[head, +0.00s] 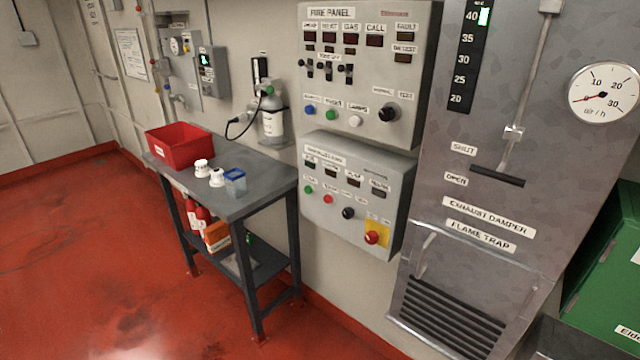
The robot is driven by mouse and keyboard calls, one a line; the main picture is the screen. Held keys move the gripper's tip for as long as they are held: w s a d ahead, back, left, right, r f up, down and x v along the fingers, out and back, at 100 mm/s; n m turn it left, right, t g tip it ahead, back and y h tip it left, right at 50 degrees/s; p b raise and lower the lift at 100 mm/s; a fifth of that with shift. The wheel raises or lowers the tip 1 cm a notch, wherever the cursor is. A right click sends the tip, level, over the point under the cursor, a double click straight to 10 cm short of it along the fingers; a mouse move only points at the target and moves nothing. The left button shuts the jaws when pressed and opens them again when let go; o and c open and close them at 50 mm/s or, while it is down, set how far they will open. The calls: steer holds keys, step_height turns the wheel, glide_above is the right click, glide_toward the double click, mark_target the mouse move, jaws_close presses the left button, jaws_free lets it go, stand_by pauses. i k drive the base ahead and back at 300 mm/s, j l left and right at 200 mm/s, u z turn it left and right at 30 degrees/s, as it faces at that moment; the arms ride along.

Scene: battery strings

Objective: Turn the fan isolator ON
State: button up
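No label reading fan isolator is legible in the head view. The lower grey control panel (346,163) has small displays, a green and a red button, a black rotary knob (348,213) and a red knob (372,237) on a yellow plate. The fire panel (322,125) above it has toggle switches and a black knob (389,113). Which control is the isolator I cannot tell. My gripper is not in view.
A grey table (262,187) stands by the wall, with a red bin (179,146), white items and a blue container (235,182). The exhaust damper (560,130) with its lever is at right, beside a green box (608,265). Red floor (80,240) is clear at left.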

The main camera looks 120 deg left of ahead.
mark_target(371, 237)
steer(key=u, duration=2.95)
